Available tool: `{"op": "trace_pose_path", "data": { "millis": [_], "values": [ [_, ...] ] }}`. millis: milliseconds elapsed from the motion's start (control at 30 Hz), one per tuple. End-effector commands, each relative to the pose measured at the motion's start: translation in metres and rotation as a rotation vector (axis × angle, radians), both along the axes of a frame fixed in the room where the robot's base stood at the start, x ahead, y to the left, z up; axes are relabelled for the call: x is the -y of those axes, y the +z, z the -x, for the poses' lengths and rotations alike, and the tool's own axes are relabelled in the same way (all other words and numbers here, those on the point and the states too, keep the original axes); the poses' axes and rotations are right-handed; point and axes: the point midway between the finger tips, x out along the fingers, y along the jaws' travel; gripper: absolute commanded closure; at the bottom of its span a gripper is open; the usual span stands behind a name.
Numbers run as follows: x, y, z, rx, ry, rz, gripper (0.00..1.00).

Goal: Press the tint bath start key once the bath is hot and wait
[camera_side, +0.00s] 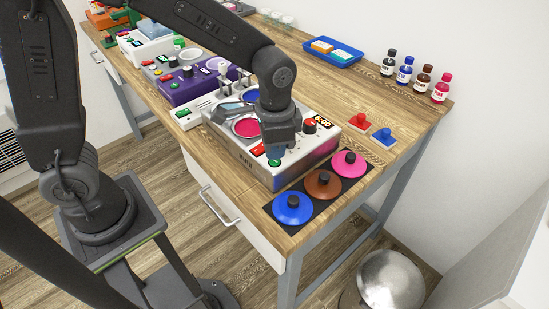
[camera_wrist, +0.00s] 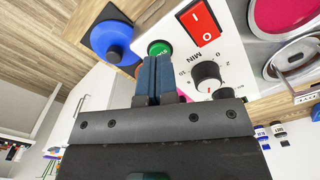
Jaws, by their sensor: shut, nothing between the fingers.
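The tint bath (camera_side: 262,168) is a silver box with a white top, near the front end of the bench. Its pink well (camera_side: 247,128) shows; my arm hides part of the other wells. Its orange display (camera_side: 323,122) seems to read 6:00. The green start key (camera_wrist: 159,47) is on the panel beside the red rocker switch (camera_wrist: 201,22); it also shows in the side view (camera_side: 274,162). My gripper (camera_wrist: 158,58) is shut and empty, its blue fingertips right at the edge of the green key. I cannot tell whether they touch it.
A timer knob (camera_wrist: 207,76) sits close to my fingers. Blue (camera_side: 292,210), brown (camera_side: 323,185) and pink (camera_side: 350,165) lids lie on a dark mat in front. Bottles (camera_side: 423,79) stand at the back right. A purple unit (camera_side: 178,91) stands to the left.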

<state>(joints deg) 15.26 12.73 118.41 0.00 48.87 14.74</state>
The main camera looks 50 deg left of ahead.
Motion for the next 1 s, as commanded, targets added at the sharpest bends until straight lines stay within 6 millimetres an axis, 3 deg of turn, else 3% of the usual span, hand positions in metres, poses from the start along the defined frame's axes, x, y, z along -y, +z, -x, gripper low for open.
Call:
{"op": "trace_pose_path", "data": {
  "millis": [700,1000],
  "values": [
    [0.0,0.056,0.0,0.002,0.0,0.0,1.0],
    [0.0,0.066,0.0,0.0,0.0,0.0,1.0]
  ]
}}
